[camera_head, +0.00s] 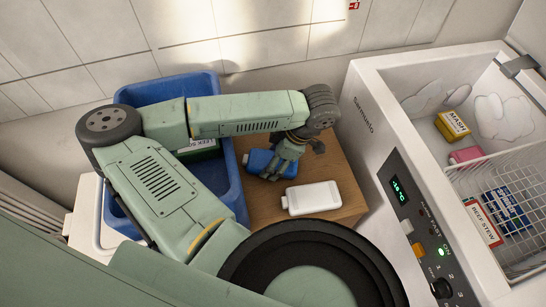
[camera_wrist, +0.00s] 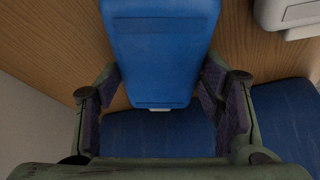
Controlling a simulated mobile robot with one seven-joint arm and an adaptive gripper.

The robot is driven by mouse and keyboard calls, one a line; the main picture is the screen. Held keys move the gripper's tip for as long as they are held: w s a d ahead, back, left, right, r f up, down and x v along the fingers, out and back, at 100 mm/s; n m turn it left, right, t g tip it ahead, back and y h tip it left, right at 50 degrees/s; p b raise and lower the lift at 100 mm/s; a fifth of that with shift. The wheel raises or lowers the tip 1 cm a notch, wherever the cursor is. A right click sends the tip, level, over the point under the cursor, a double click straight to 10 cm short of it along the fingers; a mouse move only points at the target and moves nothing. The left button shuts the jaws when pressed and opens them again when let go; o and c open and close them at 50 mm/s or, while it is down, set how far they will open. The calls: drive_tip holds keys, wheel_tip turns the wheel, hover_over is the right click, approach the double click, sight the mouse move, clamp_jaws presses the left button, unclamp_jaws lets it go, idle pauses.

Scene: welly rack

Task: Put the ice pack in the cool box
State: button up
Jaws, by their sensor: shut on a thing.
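A blue ice pack (camera_head: 259,162) with a white cap lies on the wooden cabinet top in the head view. My gripper (camera_head: 284,162) is over it, with its fingers closed on the pack's sides. In the wrist view the blue ice pack (camera_wrist: 160,50) passes between the fingers of my gripper (camera_wrist: 160,100), its cap end toward the bottom. The open blue box (camera_head: 234,180), which looks like the cool box, stands left of the cabinet. A dark green item (camera_head: 203,148) is inside it; my arm hides much of the box.
An open white chest freezer (camera_head: 370,120) with food packets and a wire basket (camera_head: 510,185) stands at the right. A tiled wall is behind.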

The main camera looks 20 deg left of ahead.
drive_tip(key=shift+f, duration=0.15)
drive_tip(key=o, duration=1.4)
